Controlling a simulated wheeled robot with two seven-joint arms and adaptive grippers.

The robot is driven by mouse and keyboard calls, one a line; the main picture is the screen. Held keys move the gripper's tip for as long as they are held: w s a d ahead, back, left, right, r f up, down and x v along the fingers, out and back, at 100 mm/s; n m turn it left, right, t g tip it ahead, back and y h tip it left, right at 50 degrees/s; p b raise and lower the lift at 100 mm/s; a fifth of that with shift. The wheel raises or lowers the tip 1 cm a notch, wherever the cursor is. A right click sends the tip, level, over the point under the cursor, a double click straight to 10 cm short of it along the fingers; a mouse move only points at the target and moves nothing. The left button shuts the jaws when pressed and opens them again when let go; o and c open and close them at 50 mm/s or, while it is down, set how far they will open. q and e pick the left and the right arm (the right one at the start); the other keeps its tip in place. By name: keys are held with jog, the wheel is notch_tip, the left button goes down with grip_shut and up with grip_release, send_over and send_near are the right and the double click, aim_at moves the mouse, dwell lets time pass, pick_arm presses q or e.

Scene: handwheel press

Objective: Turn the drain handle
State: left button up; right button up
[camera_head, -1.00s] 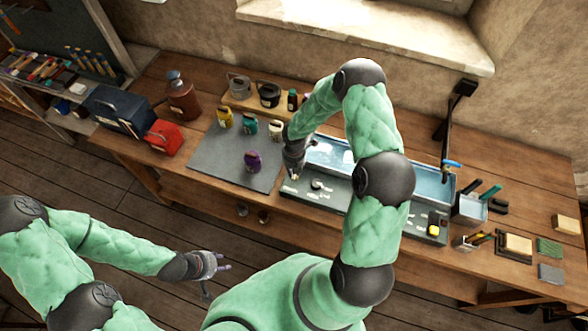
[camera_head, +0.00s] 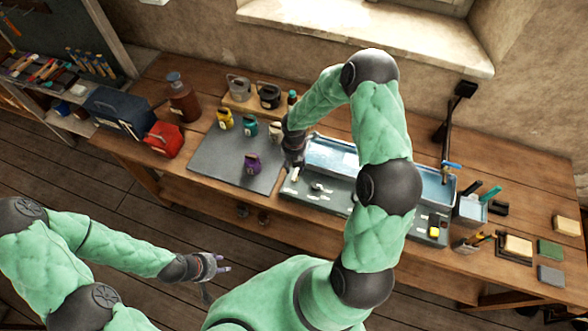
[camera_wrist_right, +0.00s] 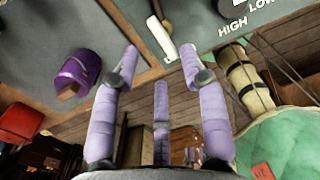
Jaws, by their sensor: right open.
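A white bar-shaped handle (camera_head: 295,174) sits at the left end of the grey control panel (camera_head: 340,205), in front of the water trough (camera_head: 334,155). In the right wrist view the white handle (camera_wrist_right: 159,39) lies just beyond the fingertips, with a brown round-ended piece beside it. No label shows on this handle, so I cannot tell if it is the drain handle. My right gripper (camera_head: 292,165) is over the panel's left end; its lilac fingers (camera_wrist_right: 160,60) are spread and empty. My left gripper (camera_head: 222,264) hangs in front of the bench, its opening unclear.
A purple jug (camera_head: 252,163) stands on the grey mat (camera_head: 215,160) left of the panel, also in the wrist view (camera_wrist_right: 75,73). A blue-handled tap (camera_head: 451,165) is at the trough's right end. My right arm covers the panel's middle.

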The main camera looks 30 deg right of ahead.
notch_tip(320, 180, up, 7)
jog(key=shift+f, duration=0.15)
dwell(0.6)
jog(key=s+a+f+m+y, duration=0.2)
jog(key=s+a+f+m, duration=0.65)
jog(key=m, duration=0.65)
jog(key=s+a+f+m+y, duration=0.2)
jog(key=s+a+f+m, duration=0.4)
jog(key=s+a+m, duration=0.6)
notch_tip(320, 180, down, 22)
jog(key=w+d+m+b, duration=0.1)
jog(key=w+b, duration=0.1)
jog(key=b, duration=2.1)
jog(key=shift+w+d+r+m, duration=0.15)
jog(key=shift+w+d+m, duration=0.15)
jog(key=shift+d, duration=0.1)
